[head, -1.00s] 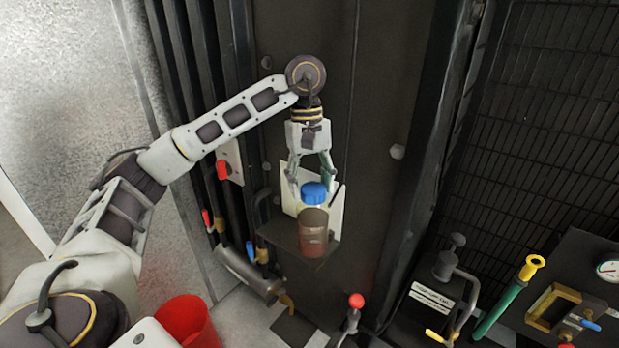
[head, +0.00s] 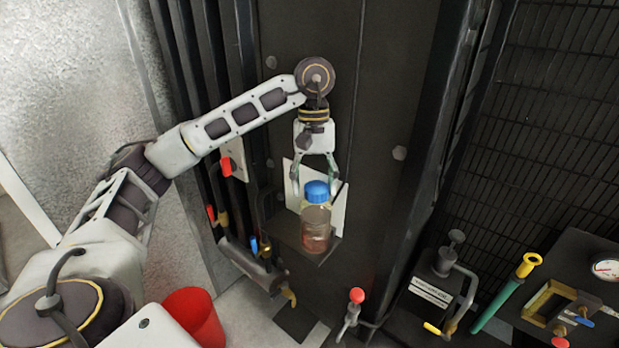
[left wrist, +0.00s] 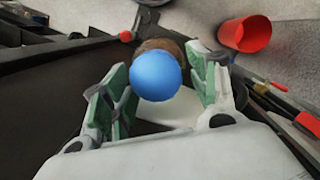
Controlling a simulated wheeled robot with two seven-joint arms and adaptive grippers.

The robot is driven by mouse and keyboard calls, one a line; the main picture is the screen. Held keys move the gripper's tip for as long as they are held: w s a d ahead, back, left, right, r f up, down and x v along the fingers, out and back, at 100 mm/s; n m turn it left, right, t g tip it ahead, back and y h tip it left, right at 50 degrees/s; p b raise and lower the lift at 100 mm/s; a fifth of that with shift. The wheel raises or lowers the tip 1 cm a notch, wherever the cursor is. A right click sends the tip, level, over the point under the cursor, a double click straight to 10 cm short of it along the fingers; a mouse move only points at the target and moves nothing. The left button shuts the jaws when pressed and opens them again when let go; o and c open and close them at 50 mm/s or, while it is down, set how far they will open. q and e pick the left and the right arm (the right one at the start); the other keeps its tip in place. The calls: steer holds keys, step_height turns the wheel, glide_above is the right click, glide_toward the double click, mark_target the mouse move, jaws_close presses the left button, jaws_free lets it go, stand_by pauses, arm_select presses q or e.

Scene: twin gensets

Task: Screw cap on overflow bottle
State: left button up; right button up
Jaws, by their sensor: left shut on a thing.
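The overflow bottle (head: 316,230), see-through with brown liquid low in it, stands upright on a small dark shelf (head: 290,236) on the dark cabinet wall. The blue cap (head: 317,190) sits right at the top of the bottle, in line with it. I cannot tell whether its thread is engaged. My left gripper (head: 316,184) points down and is shut on the blue cap. In the left wrist view the cap (left wrist: 155,75) is between the green-padded fingers (left wrist: 160,90), covering most of the brown bottle top (left wrist: 162,45). My right gripper is not in view.
A white plate (head: 292,188) is behind the bottle. Red and blue handled valves (head: 226,167) and a pipe (head: 250,268) are to its left. A red bucket (head: 195,318) is on the floor. A red-knobbed lever (head: 356,297) stands at lower right.

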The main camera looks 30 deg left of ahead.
arm_select(q)
steer(key=shift+o, duration=0.2)
steer(key=shift+s+a+r+m+p, duration=0.15)
steer(key=shift+m+p, duration=0.15)
steer(key=shift+m, duration=0.25)
steer(key=shift+d+r+m+p, duration=0.1)
steer(key=shift+m+p, duration=0.15)
steer(key=shift+m, duration=0.3)
steer(key=o, duration=1)
steer(key=c, duration=0.3)
steer(key=shift+f, duration=0.1)
